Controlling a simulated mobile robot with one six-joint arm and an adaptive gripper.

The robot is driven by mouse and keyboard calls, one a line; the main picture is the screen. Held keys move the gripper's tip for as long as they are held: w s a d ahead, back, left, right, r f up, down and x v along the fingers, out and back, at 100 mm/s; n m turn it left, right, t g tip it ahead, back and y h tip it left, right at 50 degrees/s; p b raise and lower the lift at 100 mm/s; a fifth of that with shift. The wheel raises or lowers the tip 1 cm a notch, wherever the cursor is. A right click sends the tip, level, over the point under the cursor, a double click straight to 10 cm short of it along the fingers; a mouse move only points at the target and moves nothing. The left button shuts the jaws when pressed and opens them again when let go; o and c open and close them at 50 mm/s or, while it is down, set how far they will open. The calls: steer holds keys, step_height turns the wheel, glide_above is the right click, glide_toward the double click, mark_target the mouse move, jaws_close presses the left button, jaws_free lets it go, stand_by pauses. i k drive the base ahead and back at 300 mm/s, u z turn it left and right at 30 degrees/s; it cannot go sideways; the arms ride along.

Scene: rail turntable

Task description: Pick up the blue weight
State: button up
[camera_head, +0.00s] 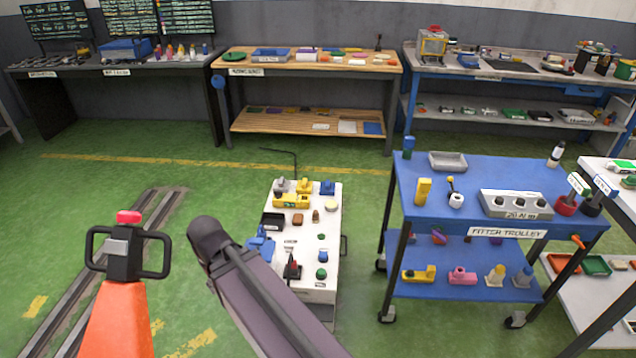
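Several small blue items could be the blue weight, and at this size I cannot tell for sure which one is. A small blue knob-like piece (323,256) and a blue block (327,187) stand on the white cart (331,225). A blue cylinder (408,147) stands at the back left corner of the trolley's top. A dark link, seemingly of my arm, crosses the lower middle. My gripper's fingers do not show.
The blue fitter trolley (400,190) stands right of the white cart, with green floor between them. An orange post (118,320) with a black handle rises at left beside floor rails (80,285). Workbenches line the back wall. A white table (622,200) is at far right.

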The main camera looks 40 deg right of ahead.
mark_target(327, 188)
steer(key=z, duration=0.3)
steer(key=i, duration=0.8)
steer(key=z, duration=0.9)
steer(key=i, duration=0.6)
steer(key=z, duration=0.3)
